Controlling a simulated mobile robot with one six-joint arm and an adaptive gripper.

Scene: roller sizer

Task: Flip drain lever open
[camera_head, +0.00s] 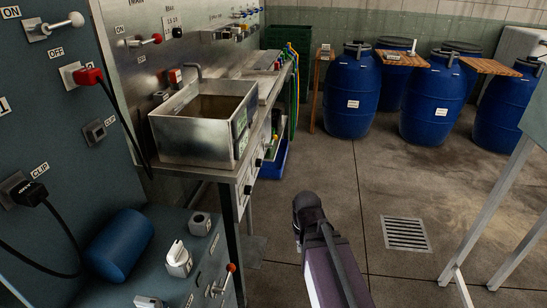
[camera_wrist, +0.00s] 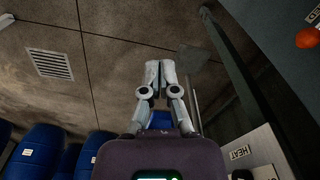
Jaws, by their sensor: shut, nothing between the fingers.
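I cannot tell which lever is the drain lever, as no label that I can read says drain. A lever with an orange knob (camera_head: 231,267) stands on the low grey-blue unit at the lower left of the head view. More levers, with blue, red and white knobs, sit on the wall panels; one has a red-orange knob (camera_head: 156,38). A steel sink (camera_head: 190,143) stands at left centre. In the wrist view my gripper (camera_wrist: 162,64) is shut and empty, touching no lever. An orange knob (camera_wrist: 307,37) shows at that view's upper right edge.
Blue barrels (camera_head: 351,95) stand along the back wall. A floor drain grate (camera_head: 406,233) lies right of my arm. A grey metal frame (camera_head: 490,220) stands at the right. A blue cylinder (camera_head: 119,244) lies on the low unit. The middle floor is clear.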

